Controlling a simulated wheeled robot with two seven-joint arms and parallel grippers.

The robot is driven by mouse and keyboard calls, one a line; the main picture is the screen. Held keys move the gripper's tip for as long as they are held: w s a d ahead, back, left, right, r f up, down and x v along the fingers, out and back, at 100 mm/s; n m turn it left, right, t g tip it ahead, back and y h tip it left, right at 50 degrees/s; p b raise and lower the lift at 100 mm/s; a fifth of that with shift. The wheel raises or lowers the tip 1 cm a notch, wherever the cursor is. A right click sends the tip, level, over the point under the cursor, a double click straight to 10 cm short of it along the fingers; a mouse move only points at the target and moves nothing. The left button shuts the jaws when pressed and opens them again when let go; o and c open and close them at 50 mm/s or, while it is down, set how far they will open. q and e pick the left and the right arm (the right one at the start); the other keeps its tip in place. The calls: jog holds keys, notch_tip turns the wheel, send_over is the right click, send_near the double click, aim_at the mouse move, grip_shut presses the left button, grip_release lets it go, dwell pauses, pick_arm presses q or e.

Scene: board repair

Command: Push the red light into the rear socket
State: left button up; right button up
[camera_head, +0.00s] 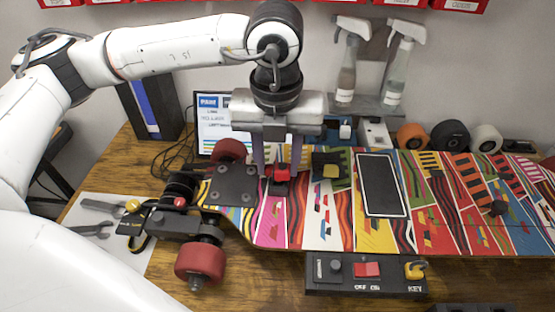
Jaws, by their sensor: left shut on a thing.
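The red light (282,172) is a small red block in the head view, at the left part of the colourful board (324,236). My left gripper (279,170) comes down from above with its fingers around the red light and is shut on it. The light sits over a dark socket (279,188) beside the black truck plate. I cannot tell how deep it is in that socket. A yellow light (331,171) is on a dark base to the right. My right gripper is not in view.
A black control box (366,275) with a red switch and key stands at the board's front edge. A red wheel (200,262) and truck lie at the left. Spray bottles (396,65) and spare wheels (449,136) stand behind the board.

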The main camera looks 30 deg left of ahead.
pick_arm(q)
jog(key=shift+f+b, duration=0.15)
jog(key=shift+b, duration=0.25)
dwell(0.8)
jog(key=shift+f+b, duration=0.5)
jog(key=shift+b, duration=0.05)
dwell(0.6)
jog(key=o, duration=1.4)
jog(key=shift+o, duration=0.2)
jog(key=shift+r, duration=0.2)
jog(key=shift+r+p, duration=0.65)
jog(key=shift+r, duration=0.75)
jog(key=shift+r, duration=0.1)
jog(key=shift+r+p, duration=1.5)
jog(key=shift+r, duration=1.35)
